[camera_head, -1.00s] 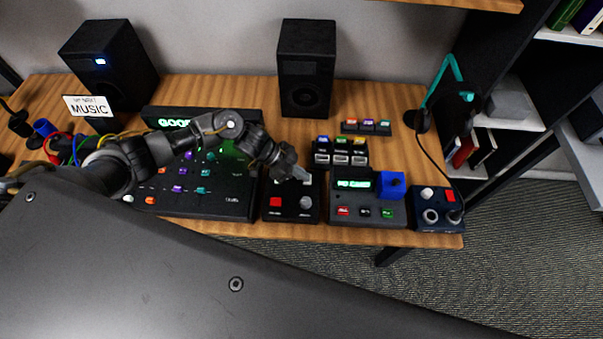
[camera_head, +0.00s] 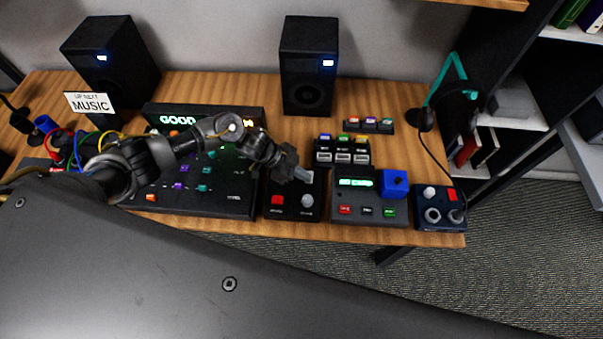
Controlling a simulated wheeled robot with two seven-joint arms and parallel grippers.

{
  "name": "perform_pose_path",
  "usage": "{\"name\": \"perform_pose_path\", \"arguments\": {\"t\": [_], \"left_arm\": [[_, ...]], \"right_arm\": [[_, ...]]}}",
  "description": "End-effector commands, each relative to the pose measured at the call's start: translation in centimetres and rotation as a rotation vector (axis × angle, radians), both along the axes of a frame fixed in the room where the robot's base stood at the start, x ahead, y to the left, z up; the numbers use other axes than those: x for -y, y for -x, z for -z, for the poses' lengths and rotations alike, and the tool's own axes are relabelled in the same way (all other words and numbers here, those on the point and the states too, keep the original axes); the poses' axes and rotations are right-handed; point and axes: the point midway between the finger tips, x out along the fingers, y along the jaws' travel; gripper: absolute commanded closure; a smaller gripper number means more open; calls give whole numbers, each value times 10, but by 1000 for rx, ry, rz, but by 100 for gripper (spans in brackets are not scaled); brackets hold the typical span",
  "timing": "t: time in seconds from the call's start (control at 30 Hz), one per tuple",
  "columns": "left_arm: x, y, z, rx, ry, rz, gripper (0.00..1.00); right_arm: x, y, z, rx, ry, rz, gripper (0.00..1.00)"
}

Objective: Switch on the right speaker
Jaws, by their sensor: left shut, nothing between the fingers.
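The right speaker (camera_head: 308,66) is a black box standing upright at the back middle of the table. A small blue-white light (camera_head: 328,63) glows near the top right of its front. The left speaker (camera_head: 108,60) stands at the back left, with its own light lit. My left gripper (camera_head: 303,175) is shut and empty. It is over the upper part of a small black control box (camera_head: 293,201) with a red button (camera_head: 277,200) and a grey knob (camera_head: 307,201). Whether it touches the box I cannot tell. My right gripper is not in view.
A mixer with a lit display (camera_head: 220,201) lies under my left arm. Right of the control box are a device with a green screen (camera_head: 350,208), a blue box (camera_head: 394,184) and a dark blue unit (camera_head: 438,209). A headphone stand (camera_head: 449,75) is at the right edge.

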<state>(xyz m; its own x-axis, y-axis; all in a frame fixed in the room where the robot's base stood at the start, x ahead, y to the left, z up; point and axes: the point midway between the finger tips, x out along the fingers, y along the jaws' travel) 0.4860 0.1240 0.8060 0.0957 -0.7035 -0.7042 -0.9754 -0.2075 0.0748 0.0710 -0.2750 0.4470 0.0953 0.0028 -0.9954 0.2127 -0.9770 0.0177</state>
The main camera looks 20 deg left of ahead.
Motion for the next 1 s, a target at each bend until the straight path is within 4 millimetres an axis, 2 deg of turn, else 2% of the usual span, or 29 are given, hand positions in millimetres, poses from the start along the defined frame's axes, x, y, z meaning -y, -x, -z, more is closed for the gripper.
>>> {"name": "perform_pose_path", "arguments": {"t": [0.33, 0.7, 0.87, 1.0], "left_arm": [[-3, -14, -3, 2, 0, -4, 100], [-3, -14, -5, 0, 1, -3, 100], [-3, -14, -18, 0, 1, -3, 100], [-2, -12, -41, 0, 1, -3, 100]], "right_arm": [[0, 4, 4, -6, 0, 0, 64], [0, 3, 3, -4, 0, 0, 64], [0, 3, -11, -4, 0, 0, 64], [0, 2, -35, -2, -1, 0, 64]]}}
